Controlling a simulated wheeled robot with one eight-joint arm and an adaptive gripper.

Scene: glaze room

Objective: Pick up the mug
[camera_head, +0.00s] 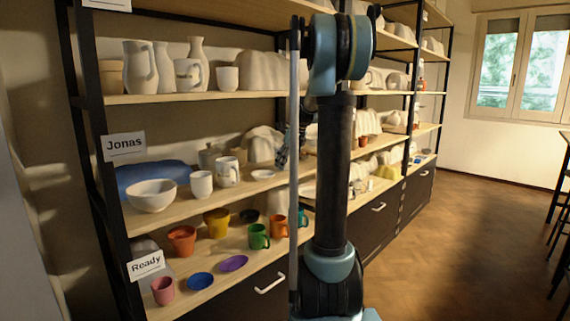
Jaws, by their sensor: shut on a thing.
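My gripper (284,150) shows only in small part, left of my upright arm link and in front of the middle shelf. It is shut on what seems to be a mug, whose shape is mostly hidden. A white mug with a marked side (226,172) stands on the shelf left of the gripper, beside a plain white cup (201,184). On the shelf below stand a green mug (258,237), an orange mug (278,227) and a pink mug (163,291). A teal piece (302,216) is partly covered by my arm.
The shelf labelled Jonas (125,145) also holds a white bowl (152,196). The Ready shelf (146,264) holds an orange pot (182,241), a yellow pot (216,222), a blue dish (201,281) and a purple dish (233,263). Open floor (470,240) lies to the right.

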